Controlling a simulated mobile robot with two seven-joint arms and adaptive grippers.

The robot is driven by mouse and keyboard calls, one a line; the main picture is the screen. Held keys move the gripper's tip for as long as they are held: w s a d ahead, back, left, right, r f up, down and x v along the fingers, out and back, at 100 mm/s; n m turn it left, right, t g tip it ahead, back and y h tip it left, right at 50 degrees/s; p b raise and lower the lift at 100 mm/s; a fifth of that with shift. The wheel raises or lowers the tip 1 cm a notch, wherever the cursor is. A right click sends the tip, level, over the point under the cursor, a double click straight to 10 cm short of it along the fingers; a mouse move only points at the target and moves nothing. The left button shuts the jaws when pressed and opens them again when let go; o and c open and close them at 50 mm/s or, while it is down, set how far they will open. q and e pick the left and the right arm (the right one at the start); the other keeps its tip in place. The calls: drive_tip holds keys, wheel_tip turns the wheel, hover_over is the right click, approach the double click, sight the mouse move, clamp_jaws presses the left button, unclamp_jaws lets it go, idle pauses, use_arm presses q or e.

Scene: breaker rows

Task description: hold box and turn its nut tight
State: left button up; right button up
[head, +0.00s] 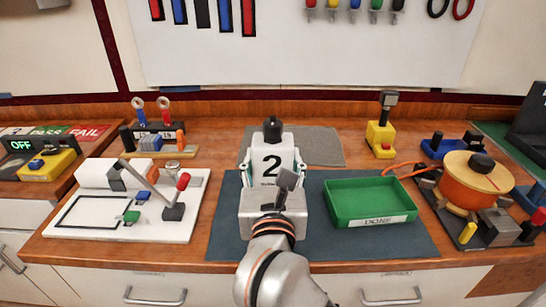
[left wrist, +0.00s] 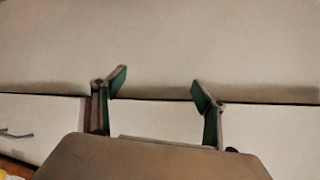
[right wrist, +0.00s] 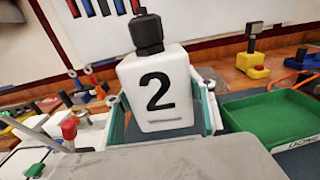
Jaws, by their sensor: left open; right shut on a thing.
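The white box (head: 272,158) with a black "2" stands upright over the middle of the dark mat, with a black nut (head: 273,130) on top. My right gripper (head: 273,172) is shut on the box from the front, with a finger on each side. The right wrist view shows the box (right wrist: 158,90) between the green-padded fingers and its nut (right wrist: 146,32) above. The box's lower part is hidden, so I cannot tell whether it touches the mat. My left gripper (left wrist: 158,82) is open and empty before pale drawer fronts; it is outside the head view.
The green DONE tray (head: 368,204) is empty, right of the box on the blue mat (head: 225,225). A white lever board (head: 95,215) lies left. An orange round device (head: 474,185) stands right. A yellow block (head: 380,138) with a black post stands behind the tray. A grey cloth (head: 318,145) lies behind.

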sight(273, 179)
drive_tip(key=shift+f, duration=0.35)
drive_tip(key=shift+f+b, duration=1.2)
drive_tip(key=shift+f, duration=0.25)
drive_tip(key=shift+f+b, duration=0.35)
drive_tip(key=shift+f, duration=0.25)
drive_tip(key=shift+f+b, duration=0.3)
drive_tip(key=shift+f, duration=0.1)
drive_tip(key=shift+f+b, duration=0.4)
drive_tip(key=shift+f, duration=0.15)
drive_tip(key=shift+f+b, duration=0.4)
drive_tip(key=shift+f, duration=0.5)
drive_tip(key=shift+f+b, duration=0.75)
drive_tip(key=shift+f, duration=0.5)
use_arm(q)
drive_tip(key=f, duration=0.1)
drive_tip(key=w+f, duration=0.1)
drive_tip(key=f, duration=0.1)
drive_tip(key=shift+m, duration=0.3)
